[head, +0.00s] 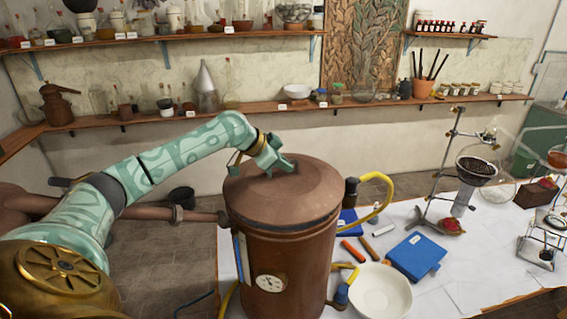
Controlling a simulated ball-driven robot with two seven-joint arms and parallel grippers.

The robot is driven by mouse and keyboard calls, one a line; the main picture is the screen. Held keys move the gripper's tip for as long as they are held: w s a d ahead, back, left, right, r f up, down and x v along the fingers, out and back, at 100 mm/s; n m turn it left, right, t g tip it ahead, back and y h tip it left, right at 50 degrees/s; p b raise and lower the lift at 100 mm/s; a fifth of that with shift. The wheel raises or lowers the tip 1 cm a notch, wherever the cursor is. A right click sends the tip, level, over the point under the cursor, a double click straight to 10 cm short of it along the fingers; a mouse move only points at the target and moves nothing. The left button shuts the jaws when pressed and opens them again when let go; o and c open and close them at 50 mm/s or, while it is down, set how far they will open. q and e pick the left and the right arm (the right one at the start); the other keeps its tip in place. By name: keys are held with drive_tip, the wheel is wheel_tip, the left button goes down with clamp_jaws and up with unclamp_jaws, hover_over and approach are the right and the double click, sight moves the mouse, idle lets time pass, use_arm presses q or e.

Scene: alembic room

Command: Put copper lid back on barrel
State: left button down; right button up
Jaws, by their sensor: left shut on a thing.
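The copper lid (312,188) is a wide, shallow copper cone. It shows at the top of the tall copper barrel (290,255), which has a round gauge on its front. A dark band runs around the rim under the lid. The lid looks about level and lined up with the barrel; I cannot tell whether a small gap is left between them. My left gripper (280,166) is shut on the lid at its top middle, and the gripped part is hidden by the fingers. My right gripper is not in view.
A copper pipe (175,214) joins the barrel from the left. On the white-covered table (475,240) right of it are a yellow hose (382,190), a white bowl (382,292), a blue book (416,256) and a lab stand (440,165). Shelves with bottles line the wall.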

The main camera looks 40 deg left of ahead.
use_arm(q)
drive_tip(key=shift+p, duration=0.3)
drive_tip(key=shift+f, duration=0.2)
drive_tip(key=shift+f, duration=0.7)
drive_tip(key=shift+f, duration=0.15)
idle(0.5)
drive_tip(key=c, duration=1.4)
unclamp_jaws()
